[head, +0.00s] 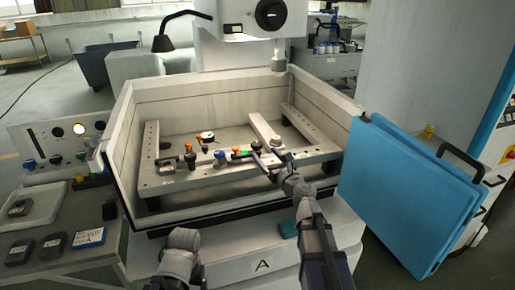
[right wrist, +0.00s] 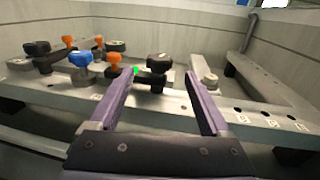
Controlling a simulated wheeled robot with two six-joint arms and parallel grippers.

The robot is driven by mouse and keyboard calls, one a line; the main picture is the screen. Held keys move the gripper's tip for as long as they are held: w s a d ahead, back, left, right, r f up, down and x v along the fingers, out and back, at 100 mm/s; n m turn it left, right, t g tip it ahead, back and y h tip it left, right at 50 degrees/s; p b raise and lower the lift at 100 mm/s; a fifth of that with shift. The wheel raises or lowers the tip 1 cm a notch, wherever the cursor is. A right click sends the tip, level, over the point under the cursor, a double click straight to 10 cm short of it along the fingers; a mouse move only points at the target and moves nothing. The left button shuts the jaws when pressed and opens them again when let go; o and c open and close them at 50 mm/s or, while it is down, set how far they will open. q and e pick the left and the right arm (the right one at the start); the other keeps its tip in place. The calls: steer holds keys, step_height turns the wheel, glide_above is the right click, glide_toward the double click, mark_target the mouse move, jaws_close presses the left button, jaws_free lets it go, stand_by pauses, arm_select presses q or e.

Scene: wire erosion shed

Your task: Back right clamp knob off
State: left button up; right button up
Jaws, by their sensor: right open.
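My right gripper (head: 256,150) is open over the right middle part of the work frame (head: 165,182) in the tank. In the right wrist view its two purple fingers (right wrist: 168,75) are spread, with nothing between their tips. A black knob (right wrist: 157,62) stands beyond the fingers, between them in the picture and apart from them; a green mark lies just left of it. To its left are an orange knob (right wrist: 115,58), a blue knob (right wrist: 80,60) and a black knob (right wrist: 37,48). I cannot tell for sure which is the back right clamp knob.
The tank's walls (head: 135,120) enclose the frame. A pale bar (head: 264,128) crosses it, and the machine head (head: 279,60) hangs above the back right. A blue door (head: 400,190) stands at right. A control panel (head: 50,140) and trays (head: 20,250) are at left.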

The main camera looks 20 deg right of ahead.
mark_target(259, 148)
steer(key=w, duration=0.3)
steer(key=w+a, duration=0.1)
steer(key=w, duration=0.3)
steer(key=shift+w+a, duration=0.2)
jaws_close()
stand_by(0.5)
